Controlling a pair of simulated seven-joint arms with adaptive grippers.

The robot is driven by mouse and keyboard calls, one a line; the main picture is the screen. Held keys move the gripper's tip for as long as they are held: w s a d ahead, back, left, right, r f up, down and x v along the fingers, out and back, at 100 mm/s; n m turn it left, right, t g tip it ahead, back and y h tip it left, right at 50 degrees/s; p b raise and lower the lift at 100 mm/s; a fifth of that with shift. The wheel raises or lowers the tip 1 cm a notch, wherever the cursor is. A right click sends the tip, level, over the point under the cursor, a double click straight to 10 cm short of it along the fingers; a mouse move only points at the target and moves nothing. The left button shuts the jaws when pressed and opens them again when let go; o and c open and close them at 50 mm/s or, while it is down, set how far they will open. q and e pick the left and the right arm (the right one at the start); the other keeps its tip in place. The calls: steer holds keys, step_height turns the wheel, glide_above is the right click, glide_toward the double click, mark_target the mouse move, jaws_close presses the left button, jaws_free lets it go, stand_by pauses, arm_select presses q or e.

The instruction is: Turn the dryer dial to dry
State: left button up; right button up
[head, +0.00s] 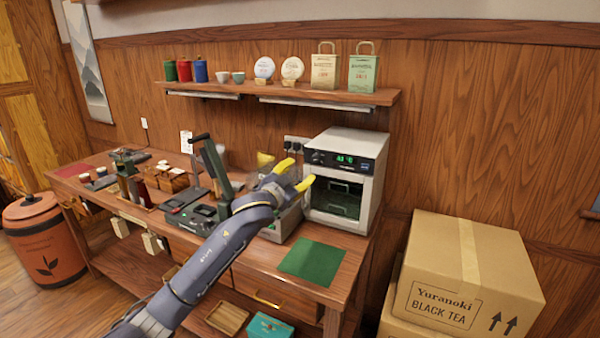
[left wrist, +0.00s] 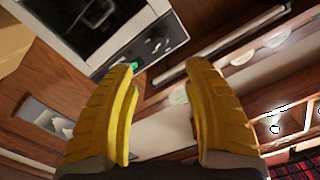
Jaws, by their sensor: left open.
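The dryer (head: 370,210) is a pale box with a dark front panel, a green lit display (head: 345,159) and a glass door, at the right end of the workbench. Its dial (head: 317,157) seems to be the small dark knob at the panel's left end. In the left wrist view the dark panel (left wrist: 125,55) shows beyond the fingertips, with a round dark dial (left wrist: 157,45) on it. My left gripper (head: 295,174) has yellow fingers, spread and empty, just in front of the panel's left side, apparently apart from the dial. The dial's setting is too small to read. My right gripper is not in view.
A shelf (head: 290,93) with tins, cups, tea cakes and bags hangs above. Dark press equipment (head: 205,210) and a green mat (head: 312,262) are on the bench (head: 345,280). Cardboard boxes (head: 465,275) stand at the right, an orange bin (head: 40,240) at the left.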

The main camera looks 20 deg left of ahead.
mark_target(314, 161)
arm_select(q)
steer(key=s+n, duration=0.5)
steer(key=n, duration=0.1)
steer(key=w, duration=0.5)
steer(key=w+d, duration=0.1)
steer(key=w, duration=1.1)
steer(key=shift+w+d+f, duration=0.15)
steer(key=shift+w+f, duration=0.05)
jaws_close()
